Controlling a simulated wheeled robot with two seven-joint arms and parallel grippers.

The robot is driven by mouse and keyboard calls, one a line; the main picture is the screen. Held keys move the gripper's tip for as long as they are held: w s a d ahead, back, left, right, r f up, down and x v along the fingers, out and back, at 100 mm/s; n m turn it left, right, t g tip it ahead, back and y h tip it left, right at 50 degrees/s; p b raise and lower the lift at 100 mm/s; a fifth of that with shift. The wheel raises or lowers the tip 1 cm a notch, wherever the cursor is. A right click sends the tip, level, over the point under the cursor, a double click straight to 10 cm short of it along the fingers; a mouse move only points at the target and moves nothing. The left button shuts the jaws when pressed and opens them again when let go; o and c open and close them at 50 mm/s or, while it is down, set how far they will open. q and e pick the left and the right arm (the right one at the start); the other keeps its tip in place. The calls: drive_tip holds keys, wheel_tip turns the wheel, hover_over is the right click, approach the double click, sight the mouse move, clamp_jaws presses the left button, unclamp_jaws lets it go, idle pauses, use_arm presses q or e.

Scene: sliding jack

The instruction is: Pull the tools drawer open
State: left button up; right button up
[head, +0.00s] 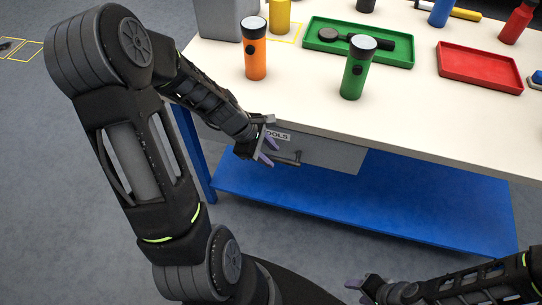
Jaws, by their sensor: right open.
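The tools drawer (330,153) is a grey drawer under the tabletop, with a white label reading "TOOLS", partly covered by my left gripper. Its front sits close under the table edge and it looks shut. Its bar handle (291,161) shows just right of my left gripper. My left gripper (268,152) is at the left part of the drawer front, its two purple fingers apart, close to the handle. I cannot tell if it touches the handle. My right gripper (361,291) is open and empty, low in the view, away from the drawer.
On the white tabletop (420,121) stand an orange flashlight (255,58) and a green flashlight (355,75). Behind them are a green tray (320,45) with a dark tool and a red tray (478,70). A blue shelf (400,205) lies below the drawer.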

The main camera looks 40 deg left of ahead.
use_arm(q)
drive_tip(key=shift+w+d+f, duration=0.2)
drive_tip(key=shift+f, duration=0.3)
drive_tip(key=shift+c, duration=0.2)
clamp_jaws()
idle(1.0)
